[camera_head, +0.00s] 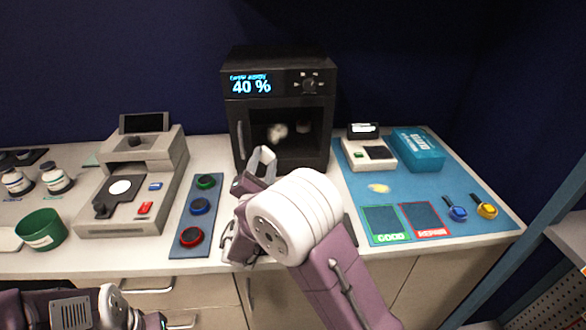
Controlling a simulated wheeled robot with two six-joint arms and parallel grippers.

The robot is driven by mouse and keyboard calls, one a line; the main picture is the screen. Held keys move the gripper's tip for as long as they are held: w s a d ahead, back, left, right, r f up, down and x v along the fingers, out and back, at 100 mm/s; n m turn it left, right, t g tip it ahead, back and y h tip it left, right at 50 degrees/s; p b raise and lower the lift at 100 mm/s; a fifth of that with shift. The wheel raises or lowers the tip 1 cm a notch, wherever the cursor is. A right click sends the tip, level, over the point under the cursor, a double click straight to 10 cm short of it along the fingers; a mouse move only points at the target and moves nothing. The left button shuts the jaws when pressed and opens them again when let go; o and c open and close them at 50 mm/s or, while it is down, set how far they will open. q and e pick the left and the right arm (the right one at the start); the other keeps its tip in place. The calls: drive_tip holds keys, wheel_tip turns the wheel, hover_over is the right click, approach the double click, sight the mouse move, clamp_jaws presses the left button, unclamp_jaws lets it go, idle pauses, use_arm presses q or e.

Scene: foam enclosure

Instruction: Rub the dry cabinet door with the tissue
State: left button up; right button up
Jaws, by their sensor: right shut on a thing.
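The dry cabinet (320,75) is a black box at the back centre, with a lit "40 %" readout and a dial. Its door (240,140) has a dark window with a vertical handle at left, and pale shapes show in the window. My right gripper (258,172) is in front of the door's lower left. It is shut on a pale thing, apparently the tissue (263,160), close to the door; whether it touches cannot be told. My right wrist hides part of the view. My left arm shows at the bottom left, its fingertips out of sight.
A blue tissue box (418,152) and a small white device (368,155) stand on the blue mat (375,225) at right. A button panel (186,238), a grey machine (165,165) and a green cup (40,230) stand at left.

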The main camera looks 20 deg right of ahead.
drive_tip(key=shift+a, duration=0.2)
drive_tip(key=shift+w+d+r, duration=0.1)
drive_tip(key=shift+w+d, duration=0.05)
drive_tip(key=shift+w, duration=0.2)
drive_tip(key=w, duration=0.1)
drive_tip(key=w+d+p, duration=0.1)
drive_tip(key=w, duration=0.1)
drive_tip(key=w+p, duration=0.1)
drive_tip(key=w, duration=0.1)
drive_tip(key=shift+d, duration=0.25)
drive_tip(key=shift+w+d+b, duration=0.25)
drive_tip(key=shift+w+b, duration=0.05)
drive_tip(key=shift+w, duration=0.65)
drive_tip(key=d, duration=0.1)
drive_tip(key=d+b, duration=0.1)
drive_tip(key=s+d+b, duration=0.1)
drive_tip(key=shift+f, duration=0.25)
drive_tip(key=shift+d+r, duration=0.15)
drive_tip(key=shift+d, duration=0.2)
